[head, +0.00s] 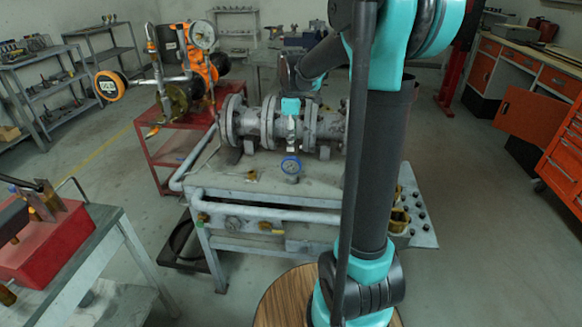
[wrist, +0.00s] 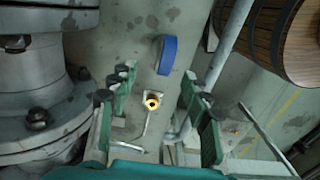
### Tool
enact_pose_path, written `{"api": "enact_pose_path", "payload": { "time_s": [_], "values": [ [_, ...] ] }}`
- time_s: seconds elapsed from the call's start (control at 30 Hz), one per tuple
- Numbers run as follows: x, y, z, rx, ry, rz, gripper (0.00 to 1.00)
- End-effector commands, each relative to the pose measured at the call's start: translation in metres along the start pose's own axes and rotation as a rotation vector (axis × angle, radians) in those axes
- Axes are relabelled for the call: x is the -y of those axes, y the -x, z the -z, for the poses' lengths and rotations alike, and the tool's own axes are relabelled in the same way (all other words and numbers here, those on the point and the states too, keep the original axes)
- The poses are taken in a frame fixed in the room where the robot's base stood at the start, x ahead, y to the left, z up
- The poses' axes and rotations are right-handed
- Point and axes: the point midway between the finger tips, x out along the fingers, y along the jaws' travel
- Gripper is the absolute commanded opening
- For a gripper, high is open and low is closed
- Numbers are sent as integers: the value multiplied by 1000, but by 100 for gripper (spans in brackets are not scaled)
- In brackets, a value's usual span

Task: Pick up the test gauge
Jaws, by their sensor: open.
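The test gauge, a small blue-rimmed round gauge (head: 291,167) with a pale face, sits on the grey bench top in front of the flanged valve. In the wrist view the blue gauge (wrist: 167,55) shows edge-on, beyond the fingertips and apart from them. My gripper (wrist: 157,84) is open, with its green fingers spread and nothing between them touching. In the head view the teal end of my arm (head: 290,106) is in front of the flanged pipe, above and behind the gauge; the fingers are hard to make out there.
The grey flanged valve body (head: 268,124) lies along the back of the bench (head: 222,185). A brass fitting (wrist: 152,101) stands on the bench, seen between my fingers. A wooden barrel (wrist: 275,35) is right in the wrist view. A red cart (head: 165,140) stands behind left.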

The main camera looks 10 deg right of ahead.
Motion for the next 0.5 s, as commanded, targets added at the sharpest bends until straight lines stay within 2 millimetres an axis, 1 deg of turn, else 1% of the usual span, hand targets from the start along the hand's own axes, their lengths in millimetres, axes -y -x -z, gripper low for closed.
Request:
{"api": "enact_pose_path", "payload": {
  "time_s": [0.03,0.1,0.23,0.33,0.5],
  "values": [
    [0,-11,0,0,0,0,48],
    [0,-25,0,0,-1,0,48],
    [0,-48,0,0,-1,0,48],
    [0,-60,0,0,-1,0,48],
    [0,-70,0,0,-1,0,48]
  ]
}}
